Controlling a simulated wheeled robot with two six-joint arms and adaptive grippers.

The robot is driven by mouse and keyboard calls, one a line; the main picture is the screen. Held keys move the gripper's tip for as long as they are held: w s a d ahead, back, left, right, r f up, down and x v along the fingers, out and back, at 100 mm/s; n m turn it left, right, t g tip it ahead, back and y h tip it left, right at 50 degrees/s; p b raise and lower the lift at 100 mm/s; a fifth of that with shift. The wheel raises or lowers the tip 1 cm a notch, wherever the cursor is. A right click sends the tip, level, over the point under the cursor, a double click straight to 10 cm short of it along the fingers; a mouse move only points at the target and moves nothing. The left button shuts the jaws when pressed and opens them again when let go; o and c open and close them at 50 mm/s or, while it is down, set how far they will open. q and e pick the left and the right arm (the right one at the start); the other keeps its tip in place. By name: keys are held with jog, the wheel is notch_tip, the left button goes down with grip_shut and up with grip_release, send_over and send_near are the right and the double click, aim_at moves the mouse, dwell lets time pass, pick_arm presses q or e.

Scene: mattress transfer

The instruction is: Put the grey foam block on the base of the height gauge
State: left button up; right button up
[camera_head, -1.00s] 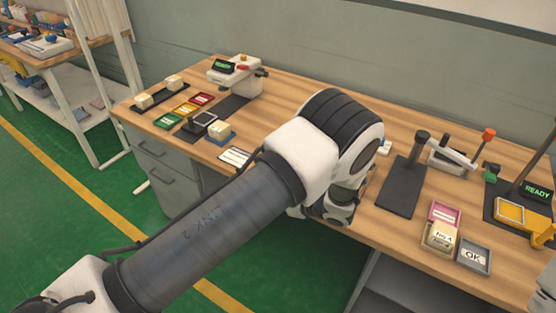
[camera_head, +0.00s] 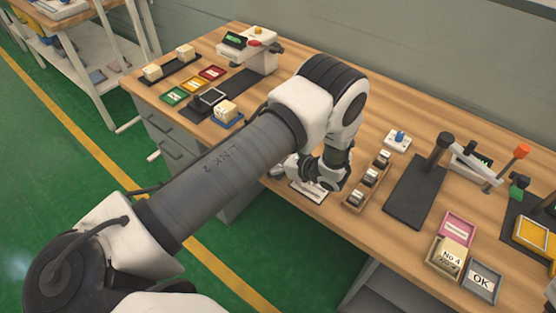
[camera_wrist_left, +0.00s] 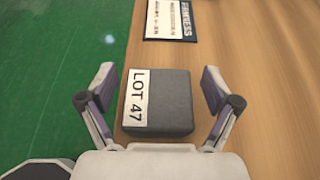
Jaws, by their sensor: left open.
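The grey foam block (camera_wrist_left: 160,103) lies on the wooden table in the left wrist view, with a white "LOT 47" label along its left side. My left gripper (camera_wrist_left: 158,78) is open, with one finger on each side of the block. Gaps show between the fingers and the block. In the head view the block is hidden behind my left arm. A device with a dark flat base (camera_head: 413,195), black post and white arm stands right of my wrist; I cannot tell surely whether it is the height gauge. My right gripper is not in view.
A printed card (camera_wrist_left: 171,19) lies beyond the block. A wooden tray of small dark pieces (camera_head: 367,182) and a blue-knobbed device (camera_head: 397,140) stand near the dark base. Pink, beige and grey trays (camera_head: 481,281) lie at the front right. The table's edge runs close left of the block.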

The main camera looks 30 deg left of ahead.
pick_arm(q)
jog(key=shift+a+f, duration=0.2)
jog(key=shift+a, duration=0.15)
